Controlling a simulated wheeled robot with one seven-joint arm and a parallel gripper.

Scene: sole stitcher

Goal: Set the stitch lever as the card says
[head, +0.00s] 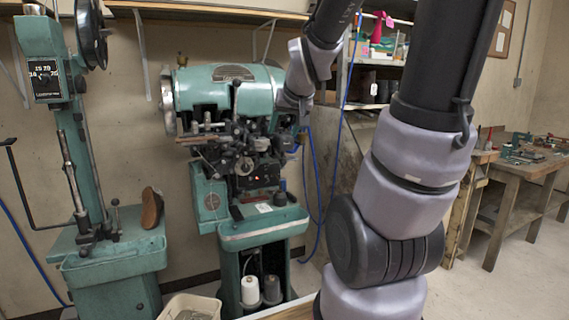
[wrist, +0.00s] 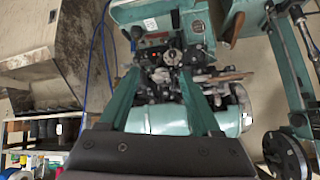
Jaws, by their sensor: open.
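The teal sole stitcher (head: 225,90) stands against the wall, with a dense cluster of dark levers, rods and a round knob (head: 244,166) on its front. I cannot tell for sure which part is the stitch lever. A small white card (head: 263,208) lies on the machine's lower shelf; its writing is too small to read. It also shows in the wrist view (wrist: 150,23). My gripper (wrist: 158,76) is open, its two fingers apart and pointing at the machine's front mechanism. Nothing shows held between them. In the head view my wrist is at the machine's upper right.
A second teal machine (head: 85,120) stands at left, with a brown shoe (head: 152,207) on its base. White thread cones (head: 250,290) sit under the stitcher. A pale bin (head: 190,306) is at the front. A wooden workbench (head: 520,165) stands at right.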

